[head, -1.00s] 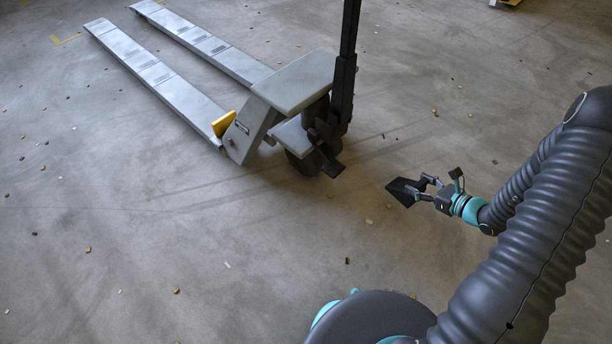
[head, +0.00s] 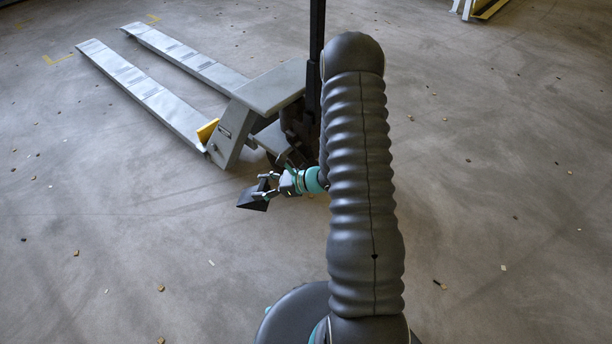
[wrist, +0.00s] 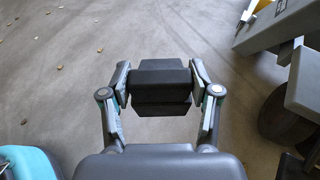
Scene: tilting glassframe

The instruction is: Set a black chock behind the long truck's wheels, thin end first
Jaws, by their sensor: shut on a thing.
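The long truck (head: 262,97) is a grey pallet truck with two long forks reaching to the upper left and a dark upright handle. My gripper (head: 266,190) is shut on a black wedge-shaped chock (head: 253,201), in front of the truck's near end. The chock is held out to the left, apart from the truck. In the wrist view the chock (wrist: 160,78) sits between the two fingers. The truck's dark wheel (wrist: 285,115) shows at the right there. In the head view my arm hides part of the truck's wheels.
A yellow block (head: 207,130) sits by the near fork's base. Small chips litter the concrete floor. The floor at left and front is open. A white and yellow frame (head: 480,8) stands at the top right.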

